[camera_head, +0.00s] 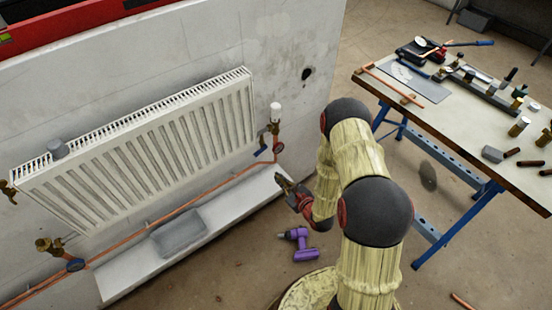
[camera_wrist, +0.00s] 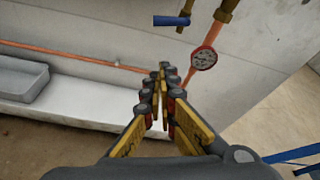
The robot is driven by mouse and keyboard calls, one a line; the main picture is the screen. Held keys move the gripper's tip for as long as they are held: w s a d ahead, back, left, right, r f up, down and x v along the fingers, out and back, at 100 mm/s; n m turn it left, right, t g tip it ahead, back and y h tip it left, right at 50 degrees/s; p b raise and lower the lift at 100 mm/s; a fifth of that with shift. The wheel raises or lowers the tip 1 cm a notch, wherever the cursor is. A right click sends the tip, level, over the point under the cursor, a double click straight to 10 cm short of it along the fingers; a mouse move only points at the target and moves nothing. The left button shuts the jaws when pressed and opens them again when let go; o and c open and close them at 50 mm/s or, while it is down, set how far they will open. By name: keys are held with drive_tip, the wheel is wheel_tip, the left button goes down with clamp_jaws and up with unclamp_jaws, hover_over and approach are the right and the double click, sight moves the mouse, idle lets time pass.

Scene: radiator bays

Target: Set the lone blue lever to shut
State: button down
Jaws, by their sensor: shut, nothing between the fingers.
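The blue lever (camera_head: 262,149) sits on the brass valve fittings at the radiator's right end, and its handle hangs down and slightly left in the head view. In the wrist view, the blue lever (camera_wrist: 171,20) is a short bar lying crosswise near the top edge, left of the copper pipe. My gripper (camera_head: 284,181) is below and right of the lever, in front of the wall. In the wrist view, my gripper (camera_wrist: 163,76) has its fingertips together and empty, apart from the lever. The lever's pivot is partly cut off there.
A round gauge (camera_wrist: 204,58) sits on the copper pipe close right of the lever. The white radiator (camera_head: 150,145) hangs on the wall above a ledge with a grey tray (camera_head: 179,232). A purple drill (camera_head: 298,243) lies on the floor. A tool-covered workbench (camera_head: 455,120) stands right.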

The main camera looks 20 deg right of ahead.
sight(260, 151)
drive_tip(key=w+a+b, duration=0.3)
drive_tip(key=w, duration=0.7)
drive_tip(key=shift+w+a+m, duration=0.15)
drive_tip(key=shift+a+m, duration=0.05)
drive_tip(key=shift+m, duration=0.2)
